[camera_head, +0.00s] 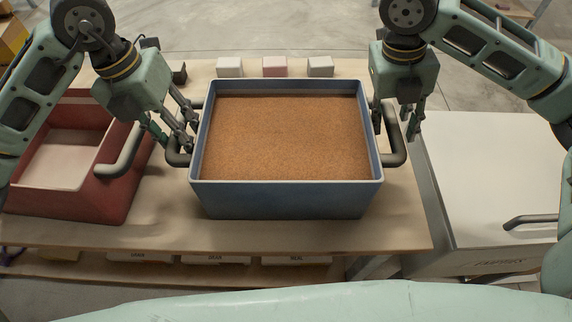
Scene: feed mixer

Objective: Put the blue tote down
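The blue tote (285,198) is filled with brown granular feed and is level over the middle of the wooden table. Its underside is hidden, but its lower front edge looks to be at the tabletop. My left gripper (172,132) is at the tote's left handle (178,160), fingers spread on either side of the bar. My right gripper (398,122) is at the right handle (396,158), its fingers apart with the dark bar between them. Finger contact with the handles is partly hidden.
A red tote (110,198) with a pale inside stands close on the left of the table (300,235). Three small blocks, including a pink one (274,67), line the back edge. A white-topped cabinet (500,180) with a handle stands at the right.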

